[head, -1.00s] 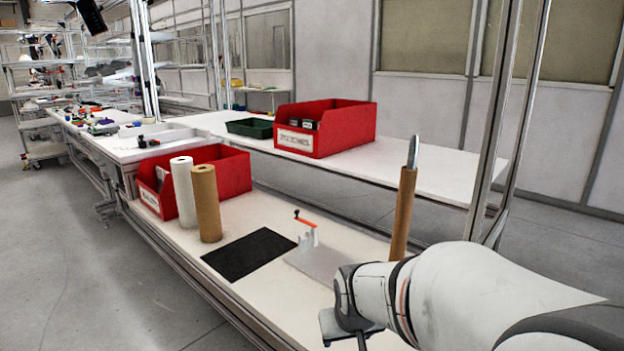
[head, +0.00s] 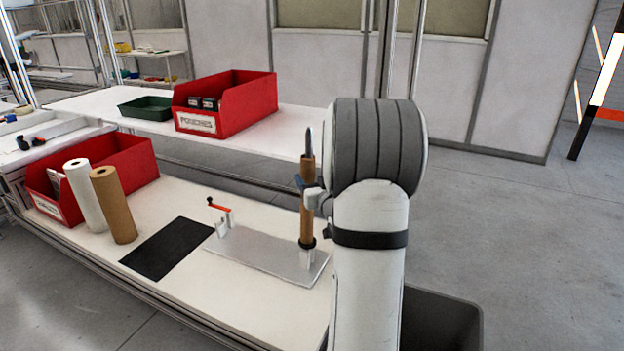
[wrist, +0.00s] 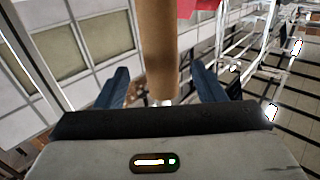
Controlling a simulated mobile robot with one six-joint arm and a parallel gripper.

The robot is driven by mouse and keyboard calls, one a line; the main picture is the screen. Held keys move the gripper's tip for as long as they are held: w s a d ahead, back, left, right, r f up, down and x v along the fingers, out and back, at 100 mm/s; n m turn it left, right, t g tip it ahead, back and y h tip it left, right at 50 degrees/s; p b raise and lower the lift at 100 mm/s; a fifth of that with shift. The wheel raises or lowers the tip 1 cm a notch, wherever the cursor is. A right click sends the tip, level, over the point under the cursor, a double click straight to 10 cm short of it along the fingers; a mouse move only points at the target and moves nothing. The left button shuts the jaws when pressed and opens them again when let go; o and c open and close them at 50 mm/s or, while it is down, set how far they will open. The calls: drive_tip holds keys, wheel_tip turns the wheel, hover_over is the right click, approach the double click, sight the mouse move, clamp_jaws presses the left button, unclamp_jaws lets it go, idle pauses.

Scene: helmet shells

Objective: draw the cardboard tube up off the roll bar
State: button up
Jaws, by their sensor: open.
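The brown cardboard tube (head: 307,222) stands upright over the roll bar (head: 308,142), whose metal tip sticks out above it. A dark collar and a pale block sit at its foot on the grey metal plate (head: 262,256). My gripper (head: 308,194) is at the tube's upper half, partly hidden by my wrist in the head view. In the wrist view, the open blue fingers of my gripper (wrist: 160,82) lie on either side of the tube (wrist: 160,40), with gaps visible on both sides. The tube's lower part is out of the wrist view.
An orange-handled clamp (head: 220,212) stands at the plate's left end. A black mat (head: 167,248), white roll (head: 84,195), brown roll (head: 113,205) and red bin (head: 125,165) are further left. Another red bin (head: 240,108) and green tray (head: 146,107) stand on the raised shelf (head: 285,132).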

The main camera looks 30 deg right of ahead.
drive_tip(key=x, duration=0.6)
drive_tip(key=shift+w, duration=0.35)
drive_tip(key=shift+c, duration=0.3)
